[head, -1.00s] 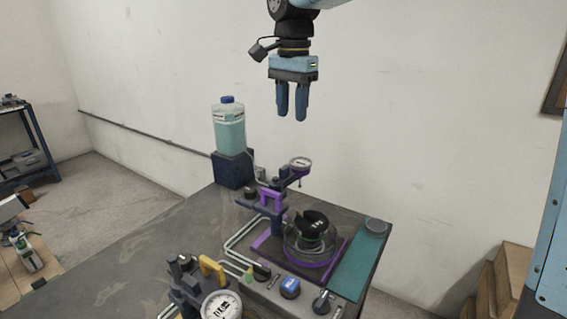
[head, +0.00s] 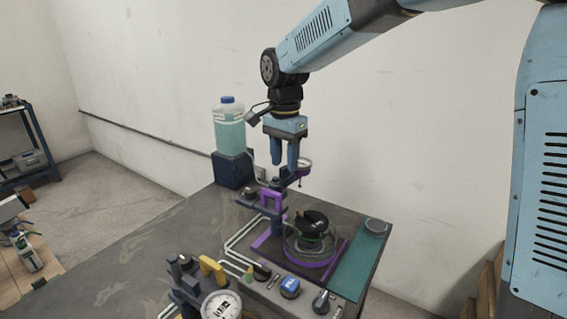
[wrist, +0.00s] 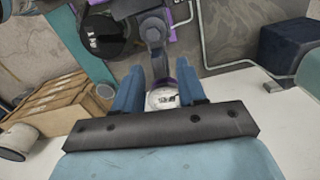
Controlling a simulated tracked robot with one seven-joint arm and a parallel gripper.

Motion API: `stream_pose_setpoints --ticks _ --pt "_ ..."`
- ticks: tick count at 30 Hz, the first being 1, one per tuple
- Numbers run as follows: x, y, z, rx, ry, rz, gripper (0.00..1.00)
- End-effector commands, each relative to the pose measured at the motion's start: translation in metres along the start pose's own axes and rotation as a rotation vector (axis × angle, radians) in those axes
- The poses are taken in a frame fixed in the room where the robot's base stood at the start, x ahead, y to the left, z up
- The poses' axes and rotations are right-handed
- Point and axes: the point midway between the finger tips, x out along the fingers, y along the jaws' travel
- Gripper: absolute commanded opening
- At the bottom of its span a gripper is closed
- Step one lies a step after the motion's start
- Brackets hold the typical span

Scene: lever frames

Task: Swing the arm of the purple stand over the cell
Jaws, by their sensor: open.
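The purple stand (head: 271,201) is on the bench, with its dark arm reaching to the upper right and ending in a round gauge (head: 304,165). The cell (head: 317,240), a round clear vessel with a black part in it, sits in a purple-edged base to the right of the stand. The arm end is behind and above the cell, not over it. My gripper (head: 285,166) is open and empty, pointing down near the gauge. In the wrist view the gauge (wrist: 163,98) shows between the two blue fingers; I cannot tell whether they touch it.
A yellow-handled stand with a gauge (head: 221,303) is at the front left. A bottle (head: 229,125) stands on a dark block behind. A blue knob (head: 289,288) and a black knob are at the front. A green mat (head: 357,265) lies on the right.

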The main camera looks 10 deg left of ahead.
Motion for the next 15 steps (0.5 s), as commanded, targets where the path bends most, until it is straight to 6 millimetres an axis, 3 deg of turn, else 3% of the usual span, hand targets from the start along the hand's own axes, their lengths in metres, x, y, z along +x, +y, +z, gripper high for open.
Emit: stream_pose_setpoints --ticks 6,15 --pt "0.014 0.000 0.000 0.001 0.000 0.000 0.40" --pt "0.015 0.001 -0.001 0.001 0.000 0.000 0.40"
